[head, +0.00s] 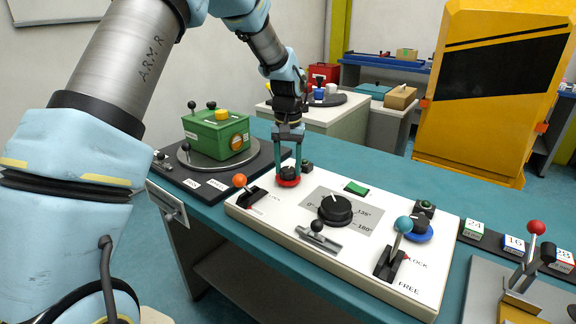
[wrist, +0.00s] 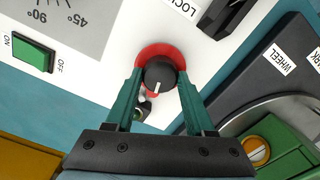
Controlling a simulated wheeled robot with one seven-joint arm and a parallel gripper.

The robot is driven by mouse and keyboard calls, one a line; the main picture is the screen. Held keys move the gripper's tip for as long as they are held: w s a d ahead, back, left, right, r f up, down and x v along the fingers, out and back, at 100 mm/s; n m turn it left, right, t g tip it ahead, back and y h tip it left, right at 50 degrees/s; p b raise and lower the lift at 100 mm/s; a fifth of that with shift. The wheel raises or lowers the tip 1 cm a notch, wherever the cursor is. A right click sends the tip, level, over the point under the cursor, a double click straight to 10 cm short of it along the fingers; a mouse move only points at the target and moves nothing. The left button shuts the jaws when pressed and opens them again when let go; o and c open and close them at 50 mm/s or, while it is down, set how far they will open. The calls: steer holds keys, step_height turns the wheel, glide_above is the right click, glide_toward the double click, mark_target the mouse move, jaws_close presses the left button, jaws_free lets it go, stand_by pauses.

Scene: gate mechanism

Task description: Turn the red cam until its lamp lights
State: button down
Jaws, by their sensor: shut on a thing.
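The red cam (head: 288,182) is a red disc with a black knob on top, at the far left of the white panel (head: 262,206). It also shows in the wrist view (wrist: 149,52), where the white mark on its knob (wrist: 160,78) points down in the picture. My gripper (head: 288,173) reaches down from above, its two green fingers on either side of the knob and shut on it. A small dark lamp (head: 307,166) stands just behind the cam and looks unlit. In the wrist view the lamp (wrist: 145,108) is partly hidden between the fingers.
An orange-tipped lever (head: 240,181) stands close left of the cam. A black dial (head: 335,209), a green switch (head: 356,188), a blue-tipped lever (head: 403,224) and a blue cam (head: 418,233) are further right. A green box (head: 217,136) stands on a turntable at the left.

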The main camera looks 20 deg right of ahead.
mark_target(288, 169)
steer(key=shift+m, duration=1.2)
steer(key=shift+c, duration=1.3)
jaws_free()
step_height(288, 169, up, 11)
steer(key=b, duration=0.2)
steer(key=shift+f, duration=0.1)
